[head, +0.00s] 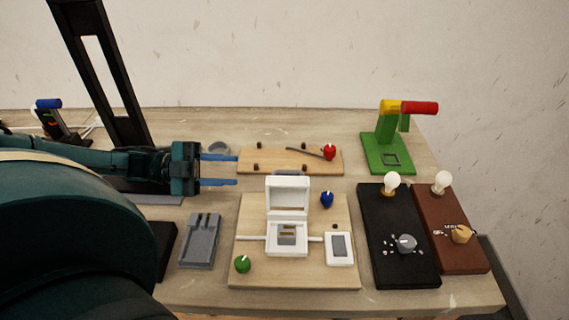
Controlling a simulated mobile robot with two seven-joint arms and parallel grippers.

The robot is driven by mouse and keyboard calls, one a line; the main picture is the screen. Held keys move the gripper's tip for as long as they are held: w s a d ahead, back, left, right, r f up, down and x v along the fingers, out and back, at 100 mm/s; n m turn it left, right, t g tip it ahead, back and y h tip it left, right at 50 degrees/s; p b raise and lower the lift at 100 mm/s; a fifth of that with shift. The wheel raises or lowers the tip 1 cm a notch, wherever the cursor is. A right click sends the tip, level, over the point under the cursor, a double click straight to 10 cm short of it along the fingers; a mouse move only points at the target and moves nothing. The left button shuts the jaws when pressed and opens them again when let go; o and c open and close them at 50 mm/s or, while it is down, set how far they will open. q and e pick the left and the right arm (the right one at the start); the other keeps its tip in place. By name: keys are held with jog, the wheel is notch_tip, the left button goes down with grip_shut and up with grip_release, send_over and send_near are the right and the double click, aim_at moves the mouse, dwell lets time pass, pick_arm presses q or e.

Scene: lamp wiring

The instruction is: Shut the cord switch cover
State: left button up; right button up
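The cord switch (287,240) is a white box on a light wooden board (255,275) in the middle of the table. Its cover (287,190) stands up, open, hinged at the far edge, and the grey and brown inside shows. White cord pieces run out at its left and right sides. My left gripper (236,169) has blue fingers spread apart with nothing between them. It points right, to the left of and beyond the raised cover, apart from it. My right gripper does not show.
A white switch plate (340,247), a green knob (242,264) and a blue knob (327,199) are on the same board. A long board with a red knob (329,152) lies behind. Black (385,260) and brown (465,262) bulb boards stand right; a grey holder (200,242) lies left.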

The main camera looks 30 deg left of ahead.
aim_at(288, 172)
pick_arm(q)
jog(key=b+x, duration=0.1)
jog(key=x, duration=1.1)
jog(key=shift+r, duration=0.15)
jog(key=shift+w+d, duration=0.25)
jog(key=shift+d, duration=0.35)
jog(key=c, duration=0.6)
grip_shut()
jog(key=shift+w+a+r, duration=0.1)
